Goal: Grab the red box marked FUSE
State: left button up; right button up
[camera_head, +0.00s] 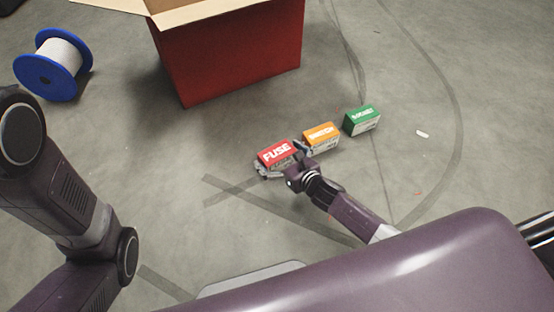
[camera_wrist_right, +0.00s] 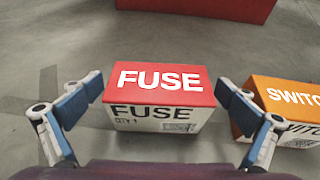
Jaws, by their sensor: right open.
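The red box marked FUSE (camera_head: 276,153) lies on the floor at the left end of a short row of boxes. In the right wrist view it has a red top and a white front, also marked FUSE (camera_wrist_right: 158,98). My right gripper (camera_head: 283,163) is open, with one finger on each side of the red box. In the right wrist view the fingers of my right gripper (camera_wrist_right: 160,101) stand left and right of its front part; I cannot tell whether they touch it. My left arm shows at the left, but its gripper is out of view.
An orange box marked SWITCH (camera_head: 321,135) stands close to the right of the red box, near the right finger. A green box (camera_head: 361,120) stands beyond it. A big open red carton (camera_head: 232,55) and a blue spool (camera_head: 54,66) are behind. Floor left of the red box is clear.

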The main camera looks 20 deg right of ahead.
jog(key=shift+c, duration=0.6)
jog(key=shift+r, duration=0.1)
jog(key=c, duration=1.2)
